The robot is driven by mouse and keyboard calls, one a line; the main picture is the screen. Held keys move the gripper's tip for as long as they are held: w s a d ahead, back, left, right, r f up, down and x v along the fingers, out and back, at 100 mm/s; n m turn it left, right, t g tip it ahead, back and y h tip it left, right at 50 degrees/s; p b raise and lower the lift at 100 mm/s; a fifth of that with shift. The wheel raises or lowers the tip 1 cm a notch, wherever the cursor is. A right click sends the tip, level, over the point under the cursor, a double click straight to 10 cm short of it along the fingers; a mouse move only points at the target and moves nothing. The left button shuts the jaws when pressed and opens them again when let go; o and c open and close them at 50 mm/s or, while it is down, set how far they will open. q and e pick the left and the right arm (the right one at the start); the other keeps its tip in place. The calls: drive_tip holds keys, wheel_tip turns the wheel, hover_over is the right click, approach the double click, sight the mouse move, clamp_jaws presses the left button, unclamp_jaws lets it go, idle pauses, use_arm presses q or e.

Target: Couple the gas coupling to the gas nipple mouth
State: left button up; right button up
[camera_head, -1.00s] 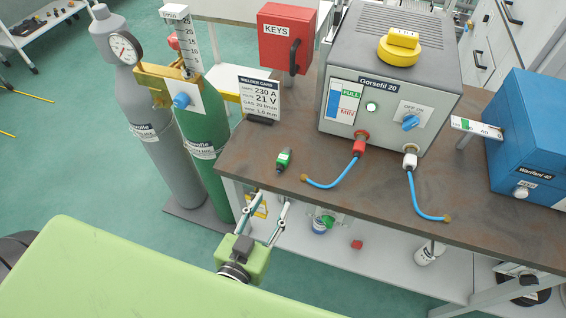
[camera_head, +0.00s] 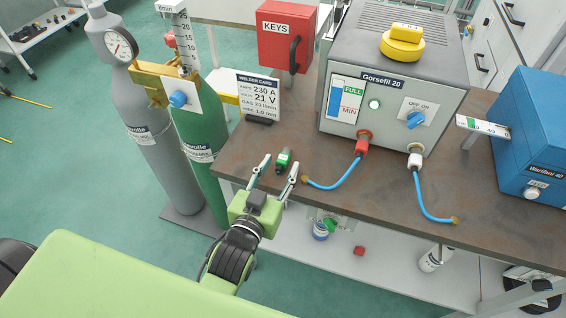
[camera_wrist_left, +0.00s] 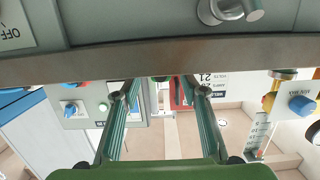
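A small green and black coupling (camera_head: 284,160) lies on the brown bench top near its front left edge. My left gripper (camera_head: 280,164) reaches in over that edge with its two fingers apart. The coupling shows between the fingertips, with no clear contact. In the left wrist view, which looks upside down, the open fingers (camera_wrist_left: 160,82) point at the bench edge, and a bit of green shows between them. A metal fitting (camera_wrist_left: 232,10) shows on a grey panel at the top of that view. I cannot tell whether it is the gas nipple. My right gripper is not in view.
The grey welder (camera_head: 390,90) stands behind with two blue hoses lying on the bench. A welder card (camera_head: 258,97) and red key box (camera_head: 287,37) stand behind the coupling. Grey and green cylinders (camera_head: 203,140) are at left, a blue box (camera_head: 530,135) at right.

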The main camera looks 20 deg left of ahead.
sight(280, 166)
use_arm(q)
drive_tip(key=w, duration=0.2)
drive_tip(key=w+f+b, duration=0.1)
drive_tip(key=shift+w, duration=0.35)
drive_tip(key=shift+r, duration=0.1)
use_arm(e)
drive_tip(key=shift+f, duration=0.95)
use_arm(q)
clamp_jaws()
drive_tip(key=shift+r, duration=0.1)
